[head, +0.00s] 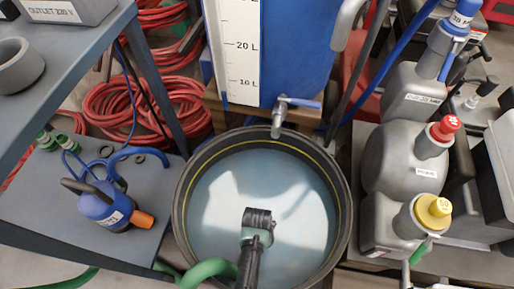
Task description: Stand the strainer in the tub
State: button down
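The tub (181,228) is round and black with a yellow line inside its rim, and it holds pale, cloudy water. The strainer (257,218) is a black ribbed cylinder with a grey-green collar. It shows over the front middle of the water, inside the rim's outline; I cannot tell whether it touches the water or the bottom. A green hose (208,270) curves over the tub's front left rim towards it. A dark bar rises from the bottom edge to the collar and may be my gripper (250,262). Its fingers cannot be made out, so its grip is unclear.
A blue tank (300,50) with a litre scale and a tap (281,115) stands behind the tub. Grey containers with red (446,127) and yellow (434,209) caps stand close on the right. A blue pump (103,204) lies on the left shelf. Red hose coils (125,105) lie behind.

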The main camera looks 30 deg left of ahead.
jog(key=shift+f+b, duration=0.4)
jog(key=shift+f, duration=0.1)
jog(key=shift+c, duration=1.5)
grip_release()
notch_tip(320, 180, up, 13)
jog(key=p, duration=0.9)
